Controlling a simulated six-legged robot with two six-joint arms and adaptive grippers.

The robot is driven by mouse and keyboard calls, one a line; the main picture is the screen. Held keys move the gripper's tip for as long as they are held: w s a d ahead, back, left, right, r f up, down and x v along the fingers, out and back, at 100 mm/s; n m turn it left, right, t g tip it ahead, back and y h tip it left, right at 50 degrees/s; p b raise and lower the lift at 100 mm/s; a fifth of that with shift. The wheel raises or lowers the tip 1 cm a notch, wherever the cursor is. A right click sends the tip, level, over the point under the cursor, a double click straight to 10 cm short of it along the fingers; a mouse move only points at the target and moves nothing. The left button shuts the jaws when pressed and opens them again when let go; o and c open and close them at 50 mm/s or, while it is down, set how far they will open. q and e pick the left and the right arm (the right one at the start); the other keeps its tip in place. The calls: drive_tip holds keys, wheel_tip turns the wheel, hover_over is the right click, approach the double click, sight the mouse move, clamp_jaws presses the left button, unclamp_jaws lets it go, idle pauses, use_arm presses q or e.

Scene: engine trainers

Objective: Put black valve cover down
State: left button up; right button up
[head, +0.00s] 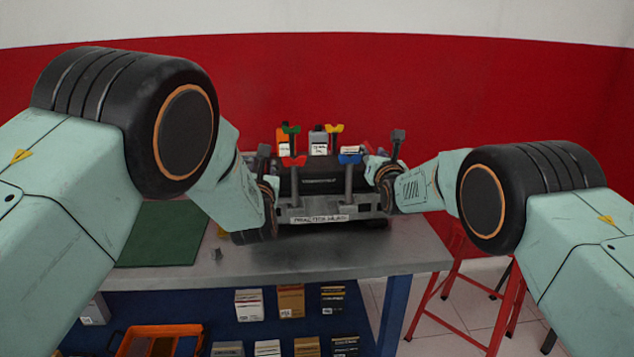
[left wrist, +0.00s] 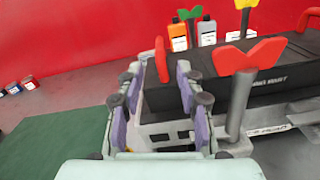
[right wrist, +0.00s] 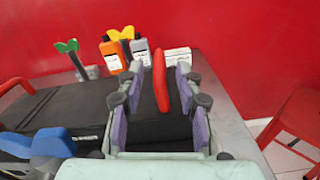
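The black valve cover (head: 320,178) sits on the grey engine head (head: 312,208) on the workbench. It has a red handle at each end. In the left wrist view one handle (left wrist: 161,60) stands between the spread fingers of my left gripper (left wrist: 157,90), with gaps beside it. In the right wrist view the other handle (right wrist: 160,78) stands between the spread fingers of my right gripper (right wrist: 157,95), also with gaps. Both grippers look open. In the head view my left gripper (head: 268,190) and right gripper (head: 385,175) are at the cover's two ends.
Wing-topped posts stand around the cover: red (head: 293,161), blue (head: 350,158), green (head: 290,129) and yellow (head: 334,128). Bottles (head: 318,140) stand behind. A green mat (head: 160,245) lies on the left of the grey bench (head: 330,258). A red stool (head: 460,275) stands at the right.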

drive_tip(key=s+d, duration=0.1)
drive_tip(key=s, duration=0.8)
idle(0.6)
